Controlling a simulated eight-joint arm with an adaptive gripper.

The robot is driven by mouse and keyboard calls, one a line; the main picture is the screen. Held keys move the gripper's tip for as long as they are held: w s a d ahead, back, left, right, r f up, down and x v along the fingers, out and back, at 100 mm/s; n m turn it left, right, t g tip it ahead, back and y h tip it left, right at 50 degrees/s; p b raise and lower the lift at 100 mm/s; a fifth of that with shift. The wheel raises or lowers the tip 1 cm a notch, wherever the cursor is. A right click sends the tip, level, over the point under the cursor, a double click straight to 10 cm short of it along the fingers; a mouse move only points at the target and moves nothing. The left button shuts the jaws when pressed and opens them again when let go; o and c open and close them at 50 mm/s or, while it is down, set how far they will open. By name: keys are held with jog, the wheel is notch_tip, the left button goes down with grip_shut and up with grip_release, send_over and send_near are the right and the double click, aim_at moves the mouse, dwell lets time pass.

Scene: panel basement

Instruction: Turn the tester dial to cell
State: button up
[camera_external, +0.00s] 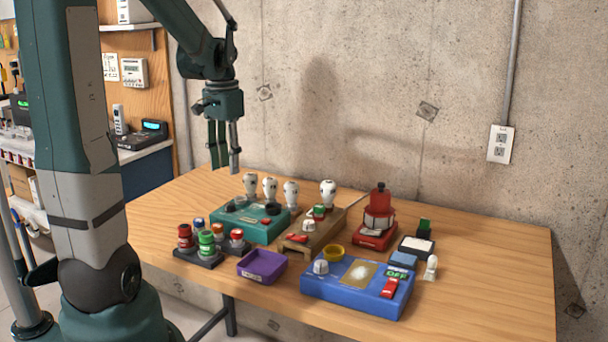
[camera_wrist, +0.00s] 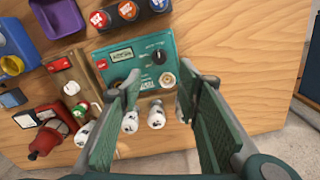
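The teal tester box (camera_external: 243,228) sits on the table near its back left part, and it also shows in the wrist view (camera_wrist: 141,45). In the wrist view its black dial (camera_wrist: 159,57) has a pale pointer mark, and small printed marks around it are too small to read. A display (camera_wrist: 121,55) is left of the dial, and round sockets sit lower on the panel. My gripper (camera_external: 225,162) hangs above and behind the tester in the external view, pointing down. In the wrist view my gripper (camera_wrist: 159,82) is open and empty, its fingers apart and not touching the tester.
Several white bulb-like pieces (camera_external: 270,187) stand behind the tester. A rack of capped bottles (camera_external: 205,243), a purple tray (camera_external: 262,266), a wooden block (camera_external: 318,232), a red device (camera_external: 377,222) and a blue box (camera_external: 345,288) stand around it. The table's left back area is clear.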

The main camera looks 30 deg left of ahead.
aim_at(230, 204)
jog(key=shift+s+f+n+p, duration=0.1)
jog(key=shift+f+n+p, duration=0.55)
jog(key=shift+n+p, duration=0.95)
jog(key=shift+w+f+n+p, duration=0.1)
jog(key=shift+f+n+p, duration=0.55)
jog(key=shift+n+p, duration=0.95)
jog(key=shift+s+f+n+p, duration=0.1)
jog(key=shift+f+n+p, duration=0.75)
jog(key=shift+p, duration=1.3)
jog(key=shift+r, duration=0.2)
jog(key=shift+f, duration=0.15)
jog(key=shift+f, duration=3.75)
jog(key=c, duration=0.9)
